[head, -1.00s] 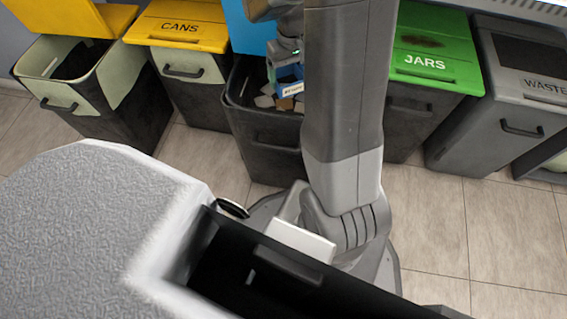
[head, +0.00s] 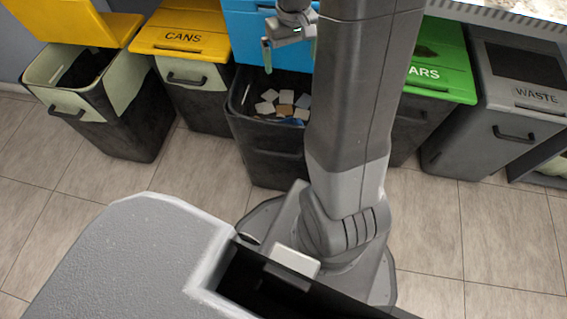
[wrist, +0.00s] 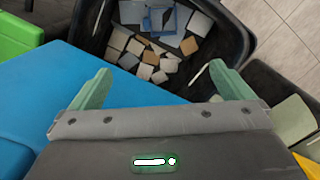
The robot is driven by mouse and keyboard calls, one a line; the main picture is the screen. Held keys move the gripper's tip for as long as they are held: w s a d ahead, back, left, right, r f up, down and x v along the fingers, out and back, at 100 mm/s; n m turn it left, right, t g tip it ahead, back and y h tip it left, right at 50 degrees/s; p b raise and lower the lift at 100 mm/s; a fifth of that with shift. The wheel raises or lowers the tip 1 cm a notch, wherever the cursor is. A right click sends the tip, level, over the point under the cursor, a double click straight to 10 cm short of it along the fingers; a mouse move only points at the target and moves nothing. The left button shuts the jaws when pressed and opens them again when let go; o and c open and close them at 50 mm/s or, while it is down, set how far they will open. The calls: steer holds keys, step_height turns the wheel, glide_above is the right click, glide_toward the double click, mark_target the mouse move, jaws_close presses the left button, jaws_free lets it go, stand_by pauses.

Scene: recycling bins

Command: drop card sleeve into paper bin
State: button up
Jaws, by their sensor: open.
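The paper bin (head: 262,133) is dark with its blue lid (head: 247,45) raised. Several pale and brown paper pieces lie inside it. In the head view only a small blue part (head: 297,121) shows, low in the bin beside my arm. My gripper (head: 290,54) is open and empty above the bin, in front of the raised lid. Its two green fingers are spread in the wrist view (wrist: 160,80), apart from the sleeve.
A cans bin (head: 180,40) with a yellow lid and an open yellow-lidded bin (head: 85,60) stand left. A green jars bin (head: 440,75) and a grey waste bin (head: 500,120) stand right. The tiled floor (head: 90,180) in front is clear.

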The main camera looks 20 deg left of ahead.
step_height(320, 180, up, 4)
steer(key=shift+r+p, duration=0.2)
steer(key=shift+p, duration=0.3)
step_height(320, 180, down, 10)
steer(key=b, duration=0.2)
stand_by(0.6)
steer(key=shift+f, duration=0.1)
